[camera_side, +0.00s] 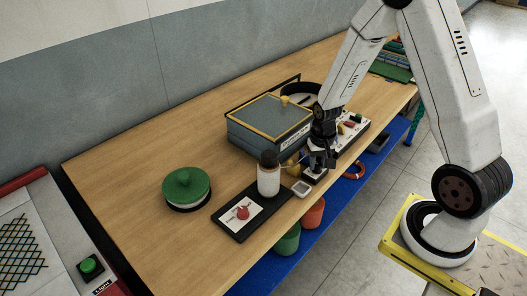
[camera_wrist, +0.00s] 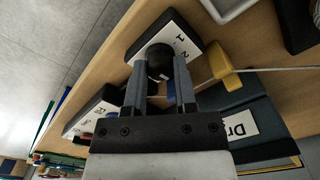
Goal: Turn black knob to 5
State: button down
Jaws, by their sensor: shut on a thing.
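The black knob (camera_wrist: 158,58) shows in the wrist view on a white plate (camera_wrist: 181,36) with a dark edge. The digits 1 and 2 are readable on the plate to the right of the knob. The other digits and the knob's pointer are hidden or too dark to read. My gripper (camera_wrist: 160,72) is shut on the knob, one finger on each side. In the side view my gripper (camera_side: 319,161) is low at the table's front edge, in front of the blue-grey box, and covers the knob. A corner of the plate (camera_side: 314,176) shows below it.
The blue-grey box (camera_side: 268,125) with yellow trim stands close behind. A panel with coloured switches (camera_side: 350,128) lies to the right. The table's left is clear around a green-lidded pot (camera_side: 187,185).

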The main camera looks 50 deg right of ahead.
aim_at(318, 164)
jog(key=m, duration=0.4)
jog(key=shift+m, duration=0.3)
jog(key=m, duration=1.4)
jog(key=shift+m, duration=0.4)
jog(key=shift+c, duration=2)
grip_release()
jog(key=shift+r, duration=0.1)
jog(key=shift+r, duration=3.8)
